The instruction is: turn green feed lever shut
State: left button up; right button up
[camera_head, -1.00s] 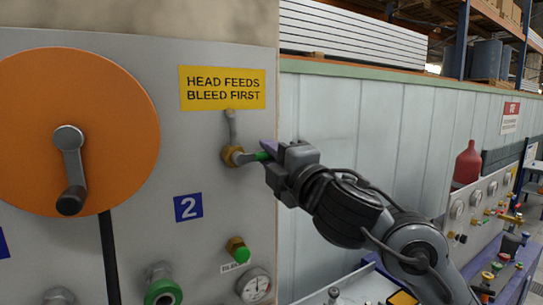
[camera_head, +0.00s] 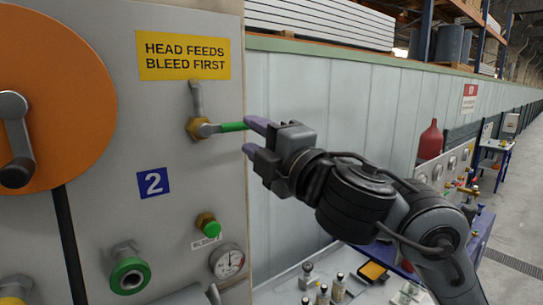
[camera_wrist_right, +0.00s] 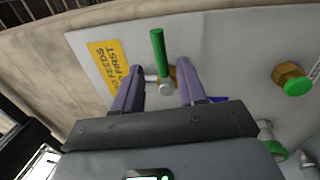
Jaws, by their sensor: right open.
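The green feed lever (camera_head: 233,126) sticks out to the right, about level, from a brass valve (camera_head: 200,129) under the yellow "HEAD FEEDS BLEED FIRST" sign (camera_head: 184,55). A grey pipe rises from the valve. My right gripper (camera_head: 248,136) is open just right of and slightly below the lever's tip, with its upper finger close to it. I cannot tell whether they touch. In the right wrist view, the green lever (camera_wrist_right: 158,55) shows between and beyond the two purple fingers (camera_wrist_right: 160,92), with nothing clamped. My left gripper is not in view.
Left of the valve is a large orange disc (camera_head: 60,110) with a crank. Below are a blue "2" plate (camera_head: 154,183), a green-capped brass fitting (camera_head: 209,226), a gauge (camera_head: 228,261) and a green-ringed port (camera_head: 130,275). Small bottles (camera_head: 322,295) stand at the bottom.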

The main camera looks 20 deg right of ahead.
jog(key=shift+b+v, duration=0.3)
jog(key=shift+v, duration=2)
